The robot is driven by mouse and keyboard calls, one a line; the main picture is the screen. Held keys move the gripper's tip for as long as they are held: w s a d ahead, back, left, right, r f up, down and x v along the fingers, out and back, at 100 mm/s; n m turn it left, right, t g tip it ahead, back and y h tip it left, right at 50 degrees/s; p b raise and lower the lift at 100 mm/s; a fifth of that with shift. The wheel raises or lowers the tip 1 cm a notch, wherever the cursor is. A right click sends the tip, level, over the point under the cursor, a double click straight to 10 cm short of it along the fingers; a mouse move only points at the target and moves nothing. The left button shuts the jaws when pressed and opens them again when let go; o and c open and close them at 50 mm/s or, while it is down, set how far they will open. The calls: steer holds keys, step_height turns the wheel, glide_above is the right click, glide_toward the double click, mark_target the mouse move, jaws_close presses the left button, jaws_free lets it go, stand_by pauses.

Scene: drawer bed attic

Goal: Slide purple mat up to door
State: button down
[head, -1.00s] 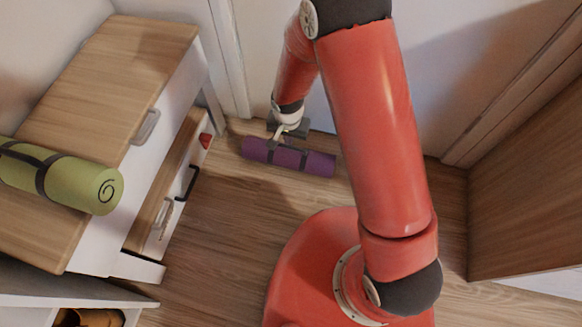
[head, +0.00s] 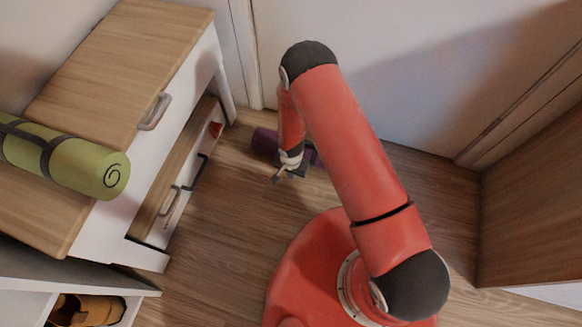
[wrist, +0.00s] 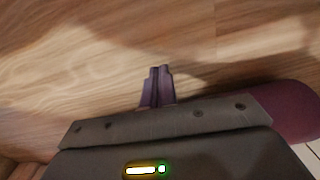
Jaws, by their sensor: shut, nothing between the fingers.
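The rolled purple mat (head: 264,141) lies on the wood floor near the foot of the white door (head: 400,85). A narrow strip of floor shows between its left end and the door; my arm hides its middle, so contact there cannot be told. My gripper (head: 277,179) is shut and empty, on the near side of the mat, away from the door. In the wrist view the closed fingertips (wrist: 158,72) are over bare floor. Part of the mat (wrist: 297,104) shows there at the right, behind the gripper body.
A white and wood drawer unit (head: 130,60) stands at the left, its lower drawer (head: 180,165) pulled out. A green rolled mat (head: 75,160) lies on top. A wooden panel (head: 530,180) stands at the right. Floor left of my base is clear.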

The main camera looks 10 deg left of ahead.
steer(key=shift+w+d+r, duration=0.15)
steer(key=shift+w, duration=0.85)
steer(key=shift+w+d+r, duration=0.1)
steer(key=shift+w+d, duration=0.05)
steer(key=shift+w, duration=0.8)
